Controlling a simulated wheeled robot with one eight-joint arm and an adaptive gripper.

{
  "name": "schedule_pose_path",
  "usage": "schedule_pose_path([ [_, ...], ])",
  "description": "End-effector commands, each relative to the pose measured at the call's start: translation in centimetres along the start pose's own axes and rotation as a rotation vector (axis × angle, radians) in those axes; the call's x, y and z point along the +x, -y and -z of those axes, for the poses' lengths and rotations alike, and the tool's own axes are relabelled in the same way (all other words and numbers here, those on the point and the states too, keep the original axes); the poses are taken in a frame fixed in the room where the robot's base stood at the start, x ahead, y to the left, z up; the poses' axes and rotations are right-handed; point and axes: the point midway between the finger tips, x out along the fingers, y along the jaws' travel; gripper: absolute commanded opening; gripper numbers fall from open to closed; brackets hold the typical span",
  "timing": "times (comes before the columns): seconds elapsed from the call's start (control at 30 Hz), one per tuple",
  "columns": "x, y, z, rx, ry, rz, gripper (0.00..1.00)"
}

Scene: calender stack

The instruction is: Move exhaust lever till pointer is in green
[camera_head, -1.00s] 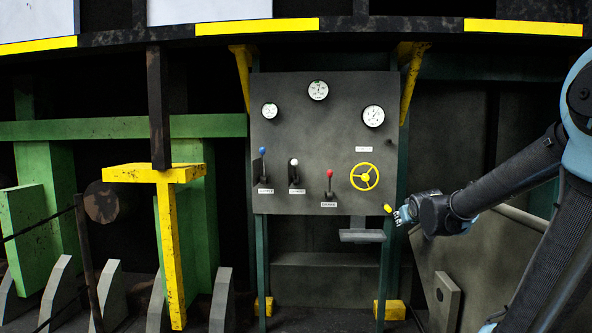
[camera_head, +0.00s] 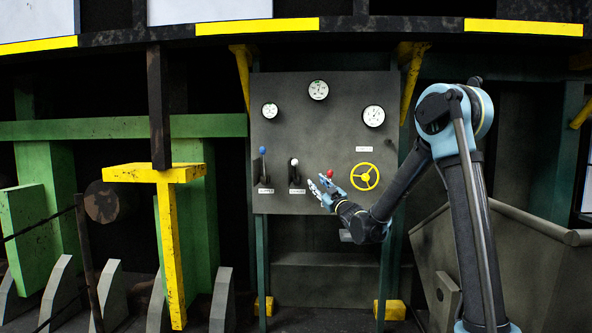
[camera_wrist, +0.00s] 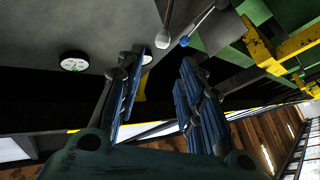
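A grey control panel (camera_head: 312,135) carries three levers. The lever with a white knob (camera_head: 295,162) stands in the middle, between the blue-knobbed lever (camera_head: 262,151) and the red-knobbed lever (camera_head: 329,174). In the wrist view, the white knob (camera_wrist: 162,40) and blue knob (camera_wrist: 184,41) show just beyond the parted fingers (camera_wrist: 158,64). Three gauges sit above, including the left gauge (camera_head: 270,111); their pointers are unclear.
A yellow handwheel (camera_head: 365,177) sits on the panel close to the right of my gripper. A yellow T-shaped post (camera_head: 166,230) and green beams (camera_head: 200,180) stand left of the panel. Space directly in front of the panel's left half looks clear.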

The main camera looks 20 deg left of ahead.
Motion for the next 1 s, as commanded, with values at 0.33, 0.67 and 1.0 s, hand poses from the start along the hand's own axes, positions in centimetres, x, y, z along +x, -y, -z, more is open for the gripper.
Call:
schedule_pose_path([
  [0.33, 3.1, 0.8, 0.2, -0.003, -0.022, 0.012, 0.34],
  [0.67, 8.9, 0.8, 0.3, -0.003, -0.021, 0.012, 0.34],
  [1.0, 14.7, 0.9, 0.4, -0.002, -0.021, 0.012, 0.34],
])
